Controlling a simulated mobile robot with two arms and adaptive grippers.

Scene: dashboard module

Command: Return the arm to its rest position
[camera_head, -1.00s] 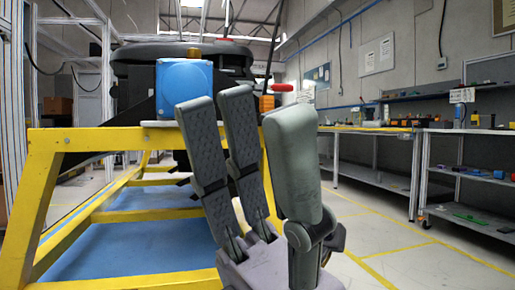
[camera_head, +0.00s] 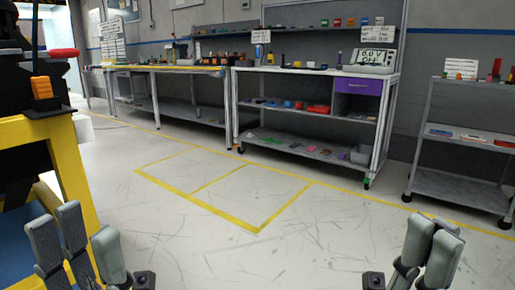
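My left gripper (camera_head: 80,246) is low at the left edge, beside the yellow frame. Its grey fingers point up and stand apart, with nothing between them. My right gripper (camera_head: 428,250) is low at the right, above the open floor. Its grey fingers overlap in this view, so I cannot tell how far apart they are. No held object shows in it. The lower arms are outside the view.
The yellow frame (camera_head: 68,165) with black parts and an orange piece (camera_head: 41,87) stands close at the left. A shelving bench (camera_head: 300,149) and a grey cart (camera_head: 459,187) line the wall. The yellow-marked floor (camera_head: 200,240) between is clear.

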